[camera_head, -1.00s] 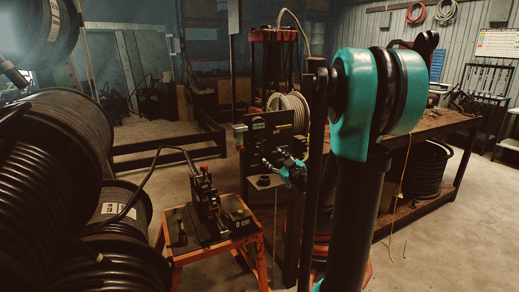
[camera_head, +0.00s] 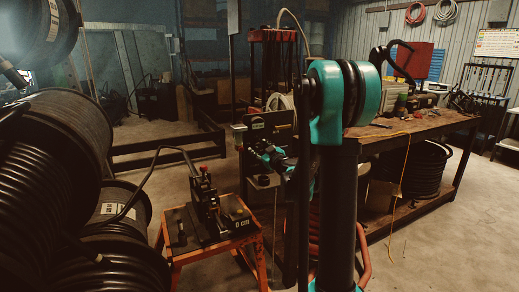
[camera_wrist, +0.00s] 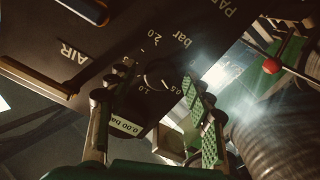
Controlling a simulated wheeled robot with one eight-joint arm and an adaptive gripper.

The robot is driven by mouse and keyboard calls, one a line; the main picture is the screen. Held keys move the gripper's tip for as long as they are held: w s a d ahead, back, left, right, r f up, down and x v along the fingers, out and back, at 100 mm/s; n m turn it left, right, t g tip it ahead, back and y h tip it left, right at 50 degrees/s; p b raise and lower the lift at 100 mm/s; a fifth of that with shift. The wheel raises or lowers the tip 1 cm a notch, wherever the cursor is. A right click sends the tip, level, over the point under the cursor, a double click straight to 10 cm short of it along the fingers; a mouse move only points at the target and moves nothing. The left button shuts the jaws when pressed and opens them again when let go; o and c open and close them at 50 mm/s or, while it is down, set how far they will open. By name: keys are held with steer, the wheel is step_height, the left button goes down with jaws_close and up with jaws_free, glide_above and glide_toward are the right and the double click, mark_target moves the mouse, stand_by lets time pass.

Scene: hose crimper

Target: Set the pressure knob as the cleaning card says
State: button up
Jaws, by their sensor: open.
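The pressure knob (camera_wrist: 158,74) is a dark round knob on a dark panel (camera_wrist: 100,58), with a bar scale reading 0.5, 1.0 and 2.0 around it. My gripper (camera_wrist: 152,82) is open, with one green-padded finger on each side of the knob in the wrist view. I cannot tell whether either pad touches it. A small display (camera_wrist: 126,124) reads 0.00 bar and is partly covered by the left finger. In the head view my gripper (camera_head: 272,158) is small, in front of the dark machine (camera_head: 265,121). I cannot pick out a cleaning card.
A red-ball lever (camera_wrist: 271,66) and a large ribbed coil (camera_wrist: 287,130) are on the right in the wrist view. In the head view, an orange-framed stand (camera_head: 212,240) holds a small press, hose reels (camera_head: 70,130) fill the left, and a workbench (camera_head: 430,125) is behind my arm.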

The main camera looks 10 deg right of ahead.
steer(key=c, duration=1.1)
steer(key=shift+c, duration=0.2)
